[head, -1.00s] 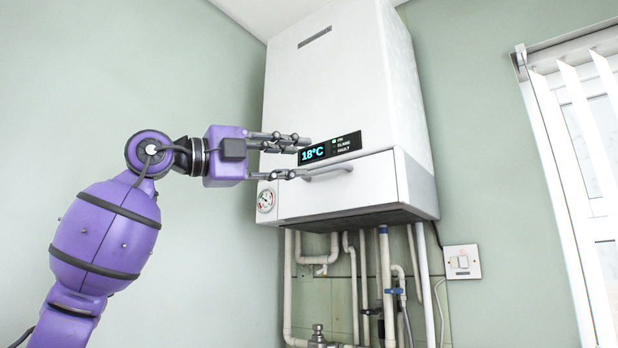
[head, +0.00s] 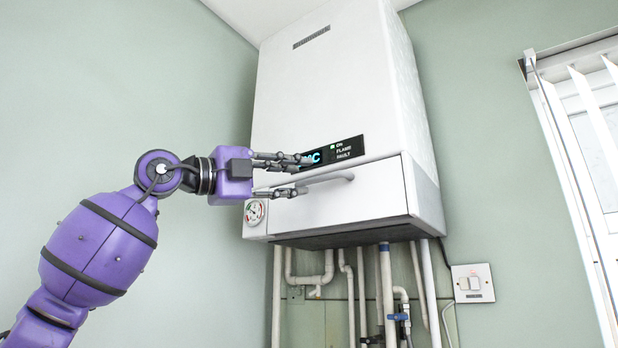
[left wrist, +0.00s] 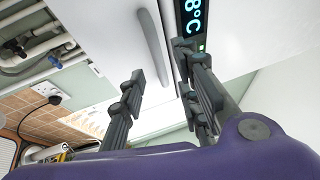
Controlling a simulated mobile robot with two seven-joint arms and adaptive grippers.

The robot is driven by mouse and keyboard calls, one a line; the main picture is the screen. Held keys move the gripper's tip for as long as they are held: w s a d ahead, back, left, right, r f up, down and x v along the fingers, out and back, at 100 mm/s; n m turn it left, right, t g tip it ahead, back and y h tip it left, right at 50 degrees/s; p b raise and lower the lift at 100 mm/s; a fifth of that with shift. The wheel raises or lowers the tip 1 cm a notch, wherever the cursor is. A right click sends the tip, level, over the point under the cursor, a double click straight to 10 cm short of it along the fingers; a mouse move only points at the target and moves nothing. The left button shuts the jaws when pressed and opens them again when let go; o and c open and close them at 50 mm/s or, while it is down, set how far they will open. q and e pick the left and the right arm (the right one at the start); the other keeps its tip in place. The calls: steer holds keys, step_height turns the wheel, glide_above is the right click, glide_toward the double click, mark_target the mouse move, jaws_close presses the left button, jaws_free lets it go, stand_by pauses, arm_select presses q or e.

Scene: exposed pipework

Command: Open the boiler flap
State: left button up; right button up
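The white boiler (head: 330,85) hangs on the wall in the head view. Its flap (head: 345,206) is the lower front panel and looks shut. A grey bar handle (head: 327,179) runs along the flap's upper part; it also shows in the left wrist view (left wrist: 153,52). My left gripper (head: 305,176) is open, its fingers spread above and below the level of the handle's left end. In the left wrist view, the handle lies ahead of the gap between the fingers (left wrist: 158,84), with nothing held. I cannot tell whether any finger touches the boiler. My right gripper is not in view.
A display (head: 340,151) sits just above the flap, partly covered by my upper fingers. A pressure gauge (head: 255,212) is at the boiler's lower left. Pipes (head: 388,290) run below. A switch (head: 472,284) and window blinds (head: 580,150) are to the right.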

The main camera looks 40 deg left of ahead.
mark_target(313, 180)
arm_select(q)
steer(key=shift+w, duration=0.45)
steer(key=shift+w+r, duration=0.1)
steer(key=shift+w, duration=0.35)
steer(key=shift+w+d+f+b, duration=0.15)
steer(key=shift+w+b, duration=0.1)
steer(key=shift+w, duration=0.25)
steer(key=shift+w+a+f+b, duration=0.1)
steer(key=shift+w+b, duration=0.15)
steer(key=shift+w, duration=0.25)
steer(key=shift+w+d+r, duration=0.2)
steer(key=shift+w+d, duration=0.1)
steer(key=shift+w, duration=0.2)
steer(key=shift+r+b, duration=0.1)
steer(key=shift+b, duration=0.2)
steer(key=shift+s+d+r, duration=0.1)
steer(key=shift+s+r, duration=0.15)
steer(key=shift+w, duration=0.1)
jaws_close()
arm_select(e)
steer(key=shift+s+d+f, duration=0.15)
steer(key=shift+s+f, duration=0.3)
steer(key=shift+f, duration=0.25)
